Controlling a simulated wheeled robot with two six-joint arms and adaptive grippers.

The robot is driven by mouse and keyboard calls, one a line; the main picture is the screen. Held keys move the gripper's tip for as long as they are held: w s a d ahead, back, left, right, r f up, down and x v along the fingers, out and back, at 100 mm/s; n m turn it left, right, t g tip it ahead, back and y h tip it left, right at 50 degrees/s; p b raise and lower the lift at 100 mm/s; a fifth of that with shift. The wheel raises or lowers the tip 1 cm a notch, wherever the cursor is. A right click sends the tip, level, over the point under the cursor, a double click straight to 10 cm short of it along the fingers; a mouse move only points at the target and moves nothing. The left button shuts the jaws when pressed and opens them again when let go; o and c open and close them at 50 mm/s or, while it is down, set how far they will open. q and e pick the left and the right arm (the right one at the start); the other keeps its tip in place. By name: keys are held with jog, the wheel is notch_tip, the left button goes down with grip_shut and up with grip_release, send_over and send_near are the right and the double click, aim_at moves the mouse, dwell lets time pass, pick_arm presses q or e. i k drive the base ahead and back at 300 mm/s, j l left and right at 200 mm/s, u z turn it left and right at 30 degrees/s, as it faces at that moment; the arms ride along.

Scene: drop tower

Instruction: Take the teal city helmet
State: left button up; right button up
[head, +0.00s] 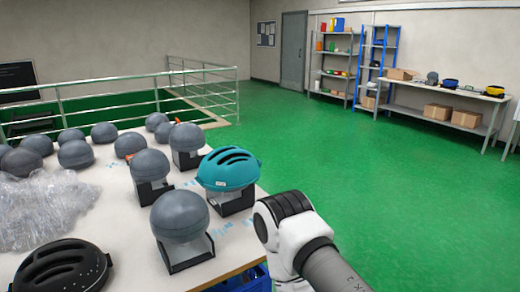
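The teal city helmet (228,169) sits on a dark stand near the right edge of the white table (125,232). It has dark vent slots on top and a small white label on its side. A link of my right arm comes in from the lower right and ends close to the table's right edge, below and right of the teal helmet, with a visible gap between them. Neither of my grippers shows in the head view.
Several grey headforms, such as the near one (180,216), stand around the teal helmet. A black helmet (62,266) and clear plastic wrap (42,212) lie at left. A railing (150,92) runs behind the table. Green floor (360,170) is open at right, before a workbench (440,95).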

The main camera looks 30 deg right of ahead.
aim_at(224, 169)
jog(key=i+l+u, duration=0.2)
jog(key=l+u, duration=0.2)
jog(key=l, duration=0.75)
jog(key=l+u, duration=0.45)
jog(key=l, duration=0.75)
jog(key=k+l+u, duration=0.1)
jog(key=l+u, duration=0.3)
jog(key=l, duration=0.8)
